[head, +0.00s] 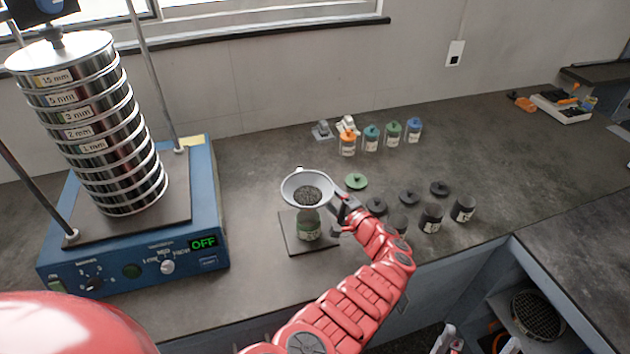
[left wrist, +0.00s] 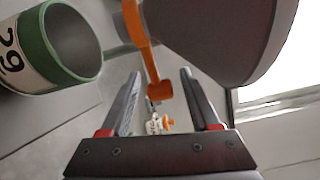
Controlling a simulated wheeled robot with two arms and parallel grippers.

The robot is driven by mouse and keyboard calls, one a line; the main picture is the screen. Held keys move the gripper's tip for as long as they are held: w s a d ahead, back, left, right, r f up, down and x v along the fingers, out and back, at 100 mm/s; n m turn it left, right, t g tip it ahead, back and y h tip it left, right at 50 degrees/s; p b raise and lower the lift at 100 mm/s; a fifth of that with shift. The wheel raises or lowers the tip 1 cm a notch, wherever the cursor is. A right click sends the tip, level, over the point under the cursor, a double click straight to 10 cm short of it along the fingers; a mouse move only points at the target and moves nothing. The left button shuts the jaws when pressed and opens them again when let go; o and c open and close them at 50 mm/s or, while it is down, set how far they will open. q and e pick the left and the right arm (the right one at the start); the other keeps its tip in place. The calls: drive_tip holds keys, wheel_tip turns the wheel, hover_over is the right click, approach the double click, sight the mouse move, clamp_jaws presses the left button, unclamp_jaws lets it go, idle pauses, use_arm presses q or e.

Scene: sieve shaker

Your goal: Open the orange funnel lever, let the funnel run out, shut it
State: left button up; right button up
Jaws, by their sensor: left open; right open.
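The metal funnel (head: 307,190) holds dark grains and sits above a jar with a green band (head: 308,226) on a dark plate. The left wrist view shows the funnel's cone (left wrist: 220,35) close up, with the orange lever (left wrist: 148,55) hanging at its outlet. The jar's green rim (left wrist: 48,30) and open mouth show there at left. My left gripper (head: 343,208) is beside the funnel. Its open fingers (left wrist: 161,75) stand on either side of the lever's tip, with no visible contact. My right gripper (head: 476,342) is low at the bottom edge, partly cut off, open and empty.
The blue sieve shaker (head: 130,235) with stacked sieves (head: 100,125) stands left, its display reading OFF. Several capped jars (head: 371,138) stand behind. A green lid (head: 356,181), dark lids (head: 409,196) and dark-filled jars (head: 432,218) lie right of the funnel, near my left arm.

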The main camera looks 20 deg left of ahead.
use_arm(q)
drive_tip(key=shift+x, duration=1.05)
clamp_jaws()
idle(0.7)
